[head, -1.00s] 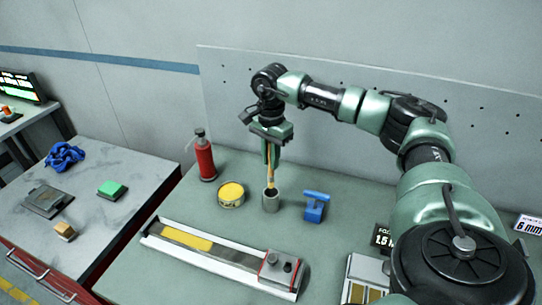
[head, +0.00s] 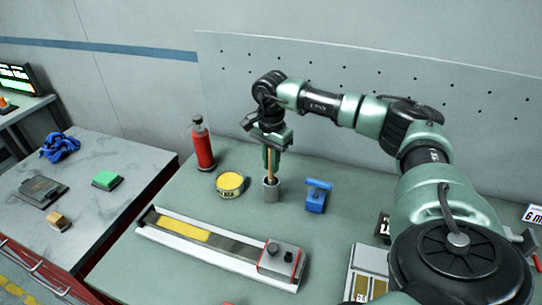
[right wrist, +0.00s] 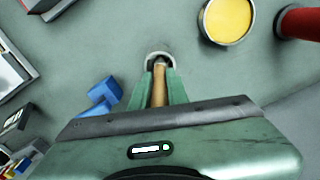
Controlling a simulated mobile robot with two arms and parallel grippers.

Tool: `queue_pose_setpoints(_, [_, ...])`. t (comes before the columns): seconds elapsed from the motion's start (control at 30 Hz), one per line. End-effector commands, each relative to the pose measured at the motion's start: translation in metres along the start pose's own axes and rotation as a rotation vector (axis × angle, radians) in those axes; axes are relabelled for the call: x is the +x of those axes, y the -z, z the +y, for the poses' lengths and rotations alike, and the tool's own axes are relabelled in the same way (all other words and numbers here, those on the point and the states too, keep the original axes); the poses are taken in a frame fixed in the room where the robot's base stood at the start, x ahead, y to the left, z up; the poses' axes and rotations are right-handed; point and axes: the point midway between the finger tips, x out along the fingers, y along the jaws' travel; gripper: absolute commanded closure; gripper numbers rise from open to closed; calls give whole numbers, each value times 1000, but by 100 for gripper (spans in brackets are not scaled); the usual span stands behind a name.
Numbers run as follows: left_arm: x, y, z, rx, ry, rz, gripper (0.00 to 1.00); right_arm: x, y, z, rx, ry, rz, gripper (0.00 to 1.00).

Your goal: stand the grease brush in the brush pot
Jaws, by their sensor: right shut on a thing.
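The grease brush (head: 270,168) has a wooden handle and is upright in the head view. My right gripper (head: 271,158) is shut on its handle. The brush's lower end is inside the grey brush pot (head: 271,191), hidden by the pot's wall. In the right wrist view the handle (right wrist: 159,85) lies between the two green fingers (right wrist: 160,92), and the pot's rim (right wrist: 152,54) shows just beyond the fingertips. I cannot tell whether the brush touches the pot's bottom. My left gripper is in none of the views.
A yellow-topped tin (head: 230,184) and a red bottle (head: 203,146) stand left of the pot. A blue tool (head: 316,196) stands close on its right. A long rail with a yellow strip (head: 190,230) lies in front. A marble-topped bench (head: 125,166) is at the left.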

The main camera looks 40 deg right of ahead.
Motion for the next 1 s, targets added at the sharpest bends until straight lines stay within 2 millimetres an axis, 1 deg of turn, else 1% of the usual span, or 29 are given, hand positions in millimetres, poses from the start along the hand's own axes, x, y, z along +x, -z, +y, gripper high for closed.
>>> queue_pose_setpoints(0.27, [0,1,0,0,0,1,64,1,0,0,0,0,0,100])
queue_pose_setpoints(0.3, [0,1,0,0,0,2,64,1,0,0,0,0,0,82])
queue_pose_setpoints(0.37, [0,1,0,0,0,2,64,1,0,0,0,0,0,65])
queue_pose_setpoints(0.4, [0,1,0,0,0,2,64,1,0,0,0,0,0,59])
queue_pose_setpoints(0.67, [0,2,0,-1,1,2,64,1,0,0,0,0,0,59])
queue_pose_setpoints(0.77, [2,1,0,-1,1,3,64,-2,0,0,0,1,0,59])
queue_pose_setpoints(0.87, [7,1,0,-1,1,3,64,-13,0,-1,-1,4,0,59])
queue_pose_setpoints(1.0, [15,0,0,-1,1,3,64,-37,0,-1,0,4,0,59])
